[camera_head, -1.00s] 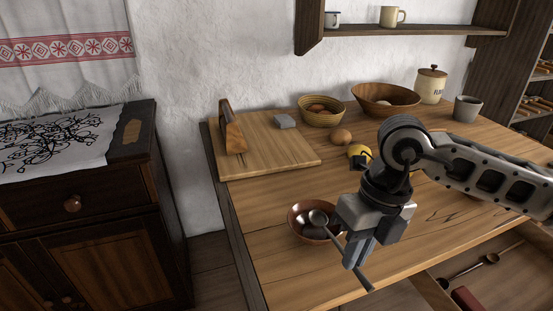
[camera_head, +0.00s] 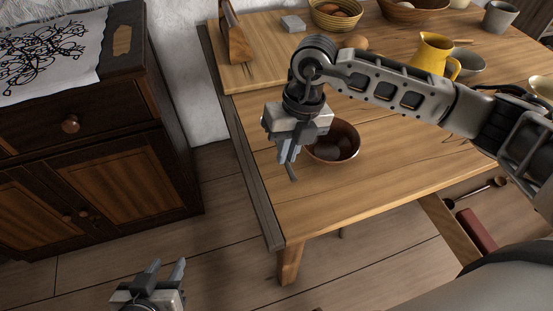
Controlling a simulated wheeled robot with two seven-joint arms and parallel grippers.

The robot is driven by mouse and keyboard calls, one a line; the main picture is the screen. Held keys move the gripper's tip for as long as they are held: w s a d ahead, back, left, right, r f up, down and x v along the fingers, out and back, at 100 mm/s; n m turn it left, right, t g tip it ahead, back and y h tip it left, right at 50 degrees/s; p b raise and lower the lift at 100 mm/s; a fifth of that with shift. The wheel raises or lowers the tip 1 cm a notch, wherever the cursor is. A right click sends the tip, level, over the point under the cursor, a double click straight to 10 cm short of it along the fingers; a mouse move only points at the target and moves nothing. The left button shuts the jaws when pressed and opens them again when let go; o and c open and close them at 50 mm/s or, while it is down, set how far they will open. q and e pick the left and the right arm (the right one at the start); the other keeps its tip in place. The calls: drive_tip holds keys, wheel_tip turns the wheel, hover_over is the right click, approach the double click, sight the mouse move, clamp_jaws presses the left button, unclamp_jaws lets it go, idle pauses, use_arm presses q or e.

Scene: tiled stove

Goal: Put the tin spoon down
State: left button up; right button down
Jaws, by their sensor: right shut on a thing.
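My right gripper (camera_head: 287,158) is shut on the tin spoon (camera_head: 292,174). It holds the spoon above the table's left part, just left of the brown bowl. A short end of the thin grey handle shows below the fingers; most of the spoon is hidden by the gripper. The wooden table (camera_head: 350,185) lies below, with bare wood in front of the bowl. I cannot tell whether the spoon touches the table. My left gripper (camera_head: 168,266) is low at the bottom left, over the floor, with its fingers apart and empty.
The brown bowl (camera_head: 347,131) with dark rounded things inside stands right beside my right gripper. A cutting board (camera_head: 265,73), a yellow jug (camera_head: 432,54) and a grey bowl (camera_head: 469,66) stand farther back. An open drawer (camera_head: 437,222) juts out at the front right.

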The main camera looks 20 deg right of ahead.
sight(274, 177)
drive_tip(key=f, duration=0.1)
drive_tip(key=w+a+f, duration=0.1)
drive_tip(key=f, duration=0.1)
drive_tip(key=shift+w+a, duration=0.25)
drive_tip(key=shift+a, duration=0.15)
drive_tip(key=shift+d+p+x, duration=0.15)
drive_tip(key=shift+x, duration=0.6)
drive_tip(key=shift+d+p+x, duration=0.15)
drive_tip(key=shift+x, duration=0.55)
drive_tip(key=shift+w+f, duration=0.15)
drive_tip(key=shift+f, duration=0.15)
drive_tip(key=c, duration=1.5)
unclamp_jaws()
drive_tip(key=b+v, duration=0.1)
drive_tip(key=v, duration=1.1)
drive_tip(key=shift+r, duration=0.25)
drive_tip(key=shift+a, duration=0.1)
